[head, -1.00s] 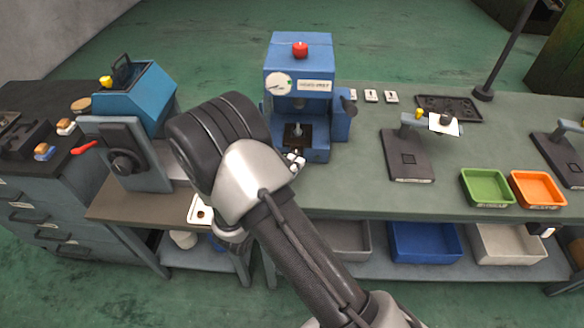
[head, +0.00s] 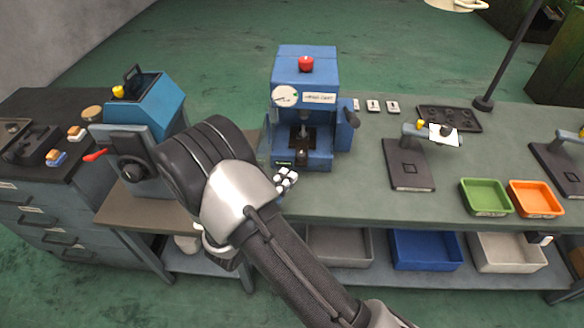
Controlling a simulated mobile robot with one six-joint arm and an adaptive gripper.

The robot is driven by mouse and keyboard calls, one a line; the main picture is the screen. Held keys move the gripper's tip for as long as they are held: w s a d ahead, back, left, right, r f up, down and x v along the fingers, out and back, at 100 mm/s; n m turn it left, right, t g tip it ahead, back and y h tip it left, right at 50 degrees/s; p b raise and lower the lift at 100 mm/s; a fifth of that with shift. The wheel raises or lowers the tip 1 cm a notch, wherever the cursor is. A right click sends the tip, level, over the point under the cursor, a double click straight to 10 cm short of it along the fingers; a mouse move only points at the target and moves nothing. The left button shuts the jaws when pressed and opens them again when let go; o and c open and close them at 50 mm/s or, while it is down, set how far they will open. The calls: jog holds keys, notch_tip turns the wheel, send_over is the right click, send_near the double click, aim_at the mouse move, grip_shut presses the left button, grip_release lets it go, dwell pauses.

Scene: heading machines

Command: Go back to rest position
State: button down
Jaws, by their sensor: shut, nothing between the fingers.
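My arm (head: 265,250) reaches up from the bottom of the head view, folded at a large dark joint (head: 195,160) left of the middle. What looks like my gripper (head: 286,178), a small cluster of white and dark finger parts, shows just past the arm's right side. It is shut and empty, in front of the lower left corner of the blue press (head: 304,75). The rest of the wrist is hidden behind the arm.
A blue machine on a grey stand (head: 140,130) is close left of the arm's joint. The green bench (head: 350,195) holds a black fixture (head: 409,165), a green tray (head: 486,197) and an orange tray (head: 536,198). Bins, including a blue one (head: 425,250), sit below. The bench's front middle is clear.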

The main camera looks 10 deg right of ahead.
jog(key=p+v, duration=0.1)
jog(key=v, duration=0.6)
jog(key=s+d+r+m+g+y, duration=0.1)
jog(key=s+d+r+m+g, duration=1.2)
jog(key=m, duration=1)
jog(key=s+a+r+m+t+y, duration=0.2)
jog(key=s+a+r+m+y, duration=0.1)
jog(key=m, duration=0.8)
jog(key=s+a+r+m+t+y, duration=0.2)
jog(key=s+r+m+y, duration=0.3)
jog(key=m, duration=0.6)
jog(key=s+t+y, duration=0.1)
jog(key=s+y, duration=0.1)
jog(key=y, duration=0.1)
jog(key=shift+s+a, duration=0.3)
jog(key=shift+a, duration=0.1)
